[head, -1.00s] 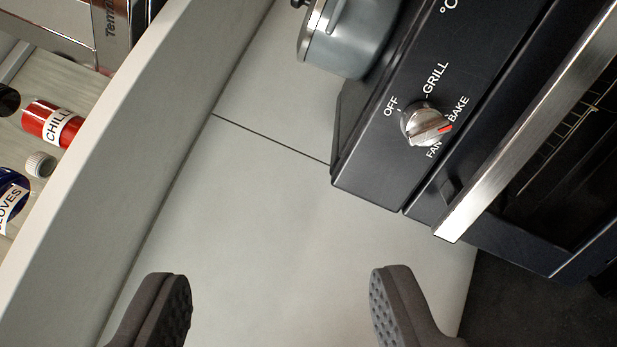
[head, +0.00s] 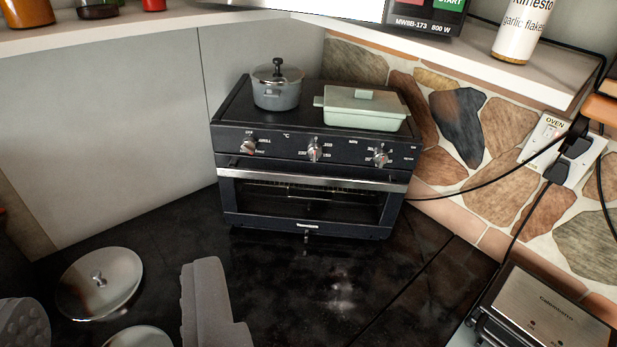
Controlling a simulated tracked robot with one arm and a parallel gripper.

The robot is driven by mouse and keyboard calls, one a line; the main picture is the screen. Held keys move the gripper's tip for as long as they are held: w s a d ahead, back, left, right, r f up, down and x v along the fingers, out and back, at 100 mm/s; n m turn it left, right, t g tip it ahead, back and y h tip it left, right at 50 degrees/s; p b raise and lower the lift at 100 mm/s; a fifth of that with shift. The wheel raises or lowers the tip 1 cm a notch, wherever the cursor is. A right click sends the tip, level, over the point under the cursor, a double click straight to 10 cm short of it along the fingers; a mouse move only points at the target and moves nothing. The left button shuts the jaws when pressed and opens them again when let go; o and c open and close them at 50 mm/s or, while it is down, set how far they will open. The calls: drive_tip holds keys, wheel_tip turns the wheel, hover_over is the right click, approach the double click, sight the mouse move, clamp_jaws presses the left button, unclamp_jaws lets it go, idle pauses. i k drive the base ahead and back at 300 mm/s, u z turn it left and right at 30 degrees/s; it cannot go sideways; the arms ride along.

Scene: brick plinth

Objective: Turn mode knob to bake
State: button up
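The black oven (head: 305,228) stands on the dark counter in the middle of the view, with its door shut.
A grey pot (head: 276,90) and a pale green dish (head: 362,108) sit on the oven. A lid (head: 99,283) lies on the counter at left. Black cables run from a wall socket (head: 561,151); a silver appliance (head: 550,312) stands lower right. Counter before the oven is clear.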

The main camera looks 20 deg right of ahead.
sight(249, 145)
drive_tip(key=k, duration=1.15)
drive_tip(key=u, duration=0.5)
drive_tip(key=i, duration=1.6)
drive_tip(key=z, duration=0.45)
